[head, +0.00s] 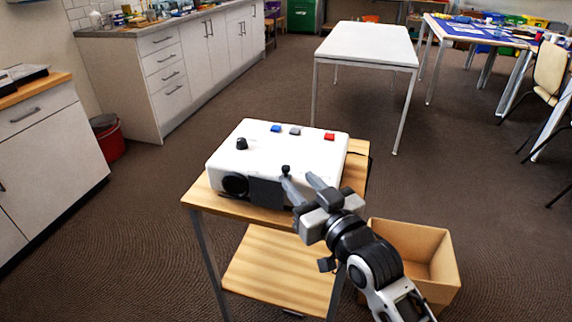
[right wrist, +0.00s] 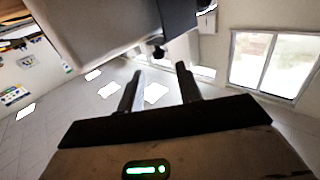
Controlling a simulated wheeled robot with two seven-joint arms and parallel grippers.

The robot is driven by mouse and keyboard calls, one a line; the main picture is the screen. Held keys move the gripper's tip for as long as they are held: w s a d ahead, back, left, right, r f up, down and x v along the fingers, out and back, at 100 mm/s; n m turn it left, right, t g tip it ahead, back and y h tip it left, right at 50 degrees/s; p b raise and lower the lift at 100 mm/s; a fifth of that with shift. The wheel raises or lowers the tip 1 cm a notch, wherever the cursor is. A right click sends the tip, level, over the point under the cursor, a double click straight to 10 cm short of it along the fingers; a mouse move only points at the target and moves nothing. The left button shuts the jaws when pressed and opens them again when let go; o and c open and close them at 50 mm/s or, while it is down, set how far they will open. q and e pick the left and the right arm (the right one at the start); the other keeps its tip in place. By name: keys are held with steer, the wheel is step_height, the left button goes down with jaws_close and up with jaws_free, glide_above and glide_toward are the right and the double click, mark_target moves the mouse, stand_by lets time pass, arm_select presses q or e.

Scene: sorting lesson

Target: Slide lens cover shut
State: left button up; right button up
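The white projector (head: 290,150) stands on a small wooden stand. Its round black lens (head: 235,185) shows uncovered at the front left. The dark grey lens cover (head: 266,193) sits on the front face, just right of the lens. A small black knob (head: 286,169) stands at the cover's right end. My right gripper (head: 298,180) is at the projector's front right, its fingers apart, one fingertip close to the knob. In the right wrist view, the knob (right wrist: 158,51) shows beyond the open, empty fingers (right wrist: 159,70), in line with the gap. I cannot tell if they touch. My left gripper is out of view.
The wooden stand (head: 203,194) has a lower shelf (head: 275,275). A cardboard box (head: 440,275) is on the floor at right, beside my right arm. A black knob (head: 242,144) and blue, grey and red buttons are on the projector's top.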

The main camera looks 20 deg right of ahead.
mark_target(288, 169)
steer(key=w, duration=0.3)
steer(key=w+a, duration=0.1)
steer(key=w, duration=0.3)
steer(key=shift+a, duration=0.2)
steer(key=shift+s, duration=0.1)
jaws_close()
